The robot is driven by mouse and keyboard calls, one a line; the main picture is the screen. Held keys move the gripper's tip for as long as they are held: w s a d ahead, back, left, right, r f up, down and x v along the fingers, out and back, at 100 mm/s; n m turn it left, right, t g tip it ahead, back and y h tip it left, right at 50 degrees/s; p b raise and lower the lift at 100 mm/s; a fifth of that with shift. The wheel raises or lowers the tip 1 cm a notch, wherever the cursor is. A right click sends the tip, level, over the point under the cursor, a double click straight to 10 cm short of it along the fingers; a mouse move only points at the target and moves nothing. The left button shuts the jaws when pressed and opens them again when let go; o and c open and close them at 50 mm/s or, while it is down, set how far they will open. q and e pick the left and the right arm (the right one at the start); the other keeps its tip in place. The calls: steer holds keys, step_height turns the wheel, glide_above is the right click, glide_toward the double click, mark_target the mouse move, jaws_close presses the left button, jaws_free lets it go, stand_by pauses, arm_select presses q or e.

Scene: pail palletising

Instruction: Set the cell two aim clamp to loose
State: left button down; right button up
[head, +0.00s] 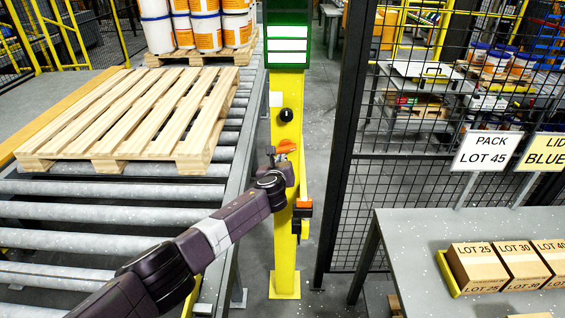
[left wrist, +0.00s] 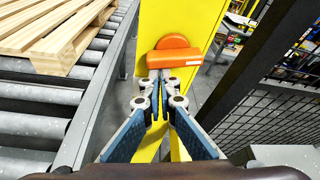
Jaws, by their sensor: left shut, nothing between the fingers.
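A yellow post (head: 286,258) stands beside the roller conveyor. An orange handle (head: 287,146) on its front looks like the clamp; in the left wrist view the handle (left wrist: 172,56) shows a rounded top and a flat bar. I cannot read which setting it is at. My left gripper (head: 281,158) is at the post, with its fingertips (left wrist: 164,80) shut and empty just below the handle. I cannot tell whether they touch it. A black knob (head: 286,115) sits higher on the post. An orange and black part (head: 302,209) sits lower on its right side. My right gripper is not in view.
A bare wooden pallet (head: 135,115) lies on the conveyor rollers (head: 110,215) to the left. Pails (head: 207,30) stand on another pallet behind. A black mesh fence (head: 345,140) and a grey table (head: 410,240) with lot boxes (head: 477,268) are on the right.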

arm_select(q)
steer(key=shift+w+a+r+m+y+p, duration=0.15)
steer(key=shift+r+m+y+p, duration=0.1)
steer(key=shift+m+y+p, duration=0.35)
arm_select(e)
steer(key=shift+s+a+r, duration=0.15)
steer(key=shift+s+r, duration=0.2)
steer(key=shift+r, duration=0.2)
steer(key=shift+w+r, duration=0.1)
arm_select(q)
steer(key=shift+f, duration=0.1)
